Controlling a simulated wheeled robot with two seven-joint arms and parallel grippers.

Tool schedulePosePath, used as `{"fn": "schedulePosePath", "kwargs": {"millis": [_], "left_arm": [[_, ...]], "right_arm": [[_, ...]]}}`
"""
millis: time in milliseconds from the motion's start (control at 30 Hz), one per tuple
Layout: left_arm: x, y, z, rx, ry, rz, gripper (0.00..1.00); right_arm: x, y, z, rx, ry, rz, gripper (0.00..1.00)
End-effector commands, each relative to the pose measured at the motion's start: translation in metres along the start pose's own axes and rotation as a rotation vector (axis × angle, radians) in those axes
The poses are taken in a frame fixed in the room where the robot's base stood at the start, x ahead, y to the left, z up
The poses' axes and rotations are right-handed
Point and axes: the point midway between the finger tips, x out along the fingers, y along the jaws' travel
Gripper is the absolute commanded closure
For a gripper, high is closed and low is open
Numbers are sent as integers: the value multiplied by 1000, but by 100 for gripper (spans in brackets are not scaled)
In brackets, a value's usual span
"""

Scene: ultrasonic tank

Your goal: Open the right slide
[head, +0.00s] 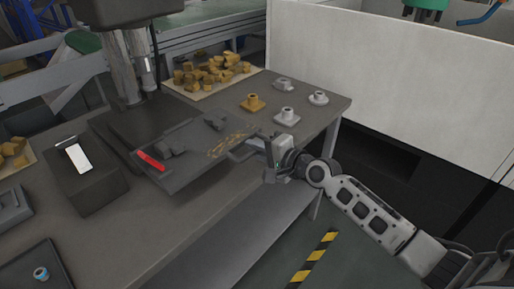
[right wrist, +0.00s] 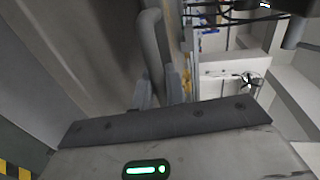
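A dark flat slide plate (head: 190,170) lies under the machine's column on the workbench, with small gold-brown shavings on its right part. My right gripper (head: 270,160) is at this handle. In the right wrist view the grey handle bar (right wrist: 151,50) runs down between my two fingers (right wrist: 158,92), which appear to touch it from both sides. My left gripper is not in view.
Several flanged parts (head: 287,116) stand behind the handle, and a tray of brown blocks (head: 208,75) lies further back. A black box (head: 92,178) with a white top label stands at left. Floor with yellow-black tape (head: 315,257) lies in front.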

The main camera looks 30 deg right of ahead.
Motion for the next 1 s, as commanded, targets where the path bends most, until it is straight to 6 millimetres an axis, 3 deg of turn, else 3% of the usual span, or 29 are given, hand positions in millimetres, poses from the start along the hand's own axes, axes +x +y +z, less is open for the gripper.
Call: {"fn": "schedulePosePath", "kwargs": {"millis": [33,67,467,567,1000], "left_arm": [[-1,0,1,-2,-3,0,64],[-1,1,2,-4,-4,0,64],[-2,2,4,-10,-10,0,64],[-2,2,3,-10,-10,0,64],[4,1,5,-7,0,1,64]], "right_arm": [[0,-1,1,1,-2,-2,76],[0,-1,1,1,-1,-2,67],[-8,1,0,1,0,0,67],[-22,1,0,0,0,1,67],[-120,4,1,0,-2,4,67]]}}
